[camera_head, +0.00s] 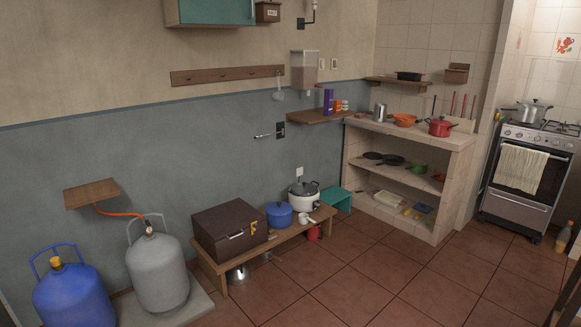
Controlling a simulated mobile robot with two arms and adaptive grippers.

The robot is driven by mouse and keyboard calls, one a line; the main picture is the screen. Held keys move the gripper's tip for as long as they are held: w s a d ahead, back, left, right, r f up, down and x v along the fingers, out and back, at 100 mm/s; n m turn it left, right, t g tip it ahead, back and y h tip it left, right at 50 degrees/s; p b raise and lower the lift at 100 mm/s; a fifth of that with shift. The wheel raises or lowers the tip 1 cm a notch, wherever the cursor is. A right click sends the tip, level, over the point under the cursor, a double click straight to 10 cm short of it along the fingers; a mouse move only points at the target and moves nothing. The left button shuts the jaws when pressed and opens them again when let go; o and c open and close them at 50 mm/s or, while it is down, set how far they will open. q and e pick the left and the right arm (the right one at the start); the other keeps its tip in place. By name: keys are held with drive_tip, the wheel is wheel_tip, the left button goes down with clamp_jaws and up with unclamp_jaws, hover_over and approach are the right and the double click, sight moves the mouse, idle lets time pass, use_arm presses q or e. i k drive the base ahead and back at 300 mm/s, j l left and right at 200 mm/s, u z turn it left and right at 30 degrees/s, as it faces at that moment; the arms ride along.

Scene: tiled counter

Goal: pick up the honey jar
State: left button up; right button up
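No thing in the head view is clearly a honey jar at this size. Small orange-and-red containers (341,106) stand on a wooden wall shelf (316,116), beside a purple box (328,101); I cannot tell whether one of them is the honey jar. A bottle with an orange lower part (563,237) stands on the floor at the far right, right of the stove. Neither of my grippers is in view.
A tiled counter (452,140) holds a red pot (440,126), an orange pan (404,119) and a metal canister (380,112). A stove (518,178) stands right. A low bench (262,236) and gas cylinders (158,270) line the left wall. The tiled floor (375,275) is clear centrally.

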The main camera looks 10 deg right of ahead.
sight(344, 104)
drive_tip(key=i+l+z, duration=0.25)
drive_tip(key=i, duration=0.4)
drive_tip(key=i+z, duration=0.25)
drive_tip(key=i, duration=0.35)
drive_tip(key=i+z, duration=0.3)
drive_tip(key=i, duration=0.35)
drive_tip(key=i+j+z, duration=0.25)
drive_tip(key=i, duration=0.4)
